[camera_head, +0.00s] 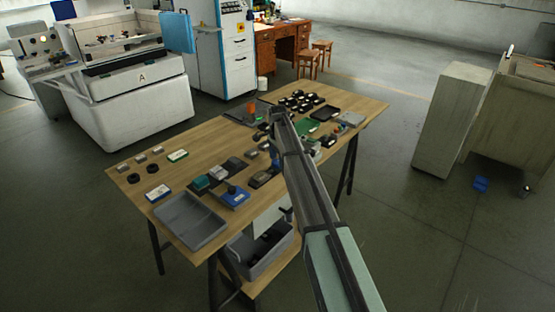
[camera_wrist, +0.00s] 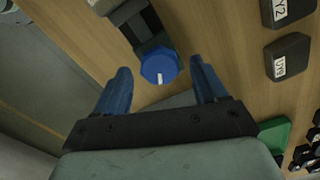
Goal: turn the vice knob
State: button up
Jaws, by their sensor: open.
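The vice knob (camera_wrist: 159,66) is a round blue knob with a white mark on its face, in the wrist view. It sits at the end of the dark vice (camera_wrist: 138,22), which runs out of the picture at the top. My gripper (camera_wrist: 160,64) is open, its two blue fingers on either side of the knob, with a visible gap on both sides. I cannot tell how far the fingertips are from the knob in depth. In the head view my arm crosses the table and hides this area, and I cannot make out the knob there.
The wooden table (camera_head: 135,185) carries many small parts. Black labelled blocks (camera_wrist: 288,56) and a green piece (camera_wrist: 274,134) lie right of the vice in the wrist view. A grey tray (camera_head: 190,222) lies at the table's front left, with a grey bin (camera_head: 262,268) below.

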jog(key=shift+f, duration=0.25)
jog(key=shift+c, duration=0.4)
jog(key=c, duration=1)
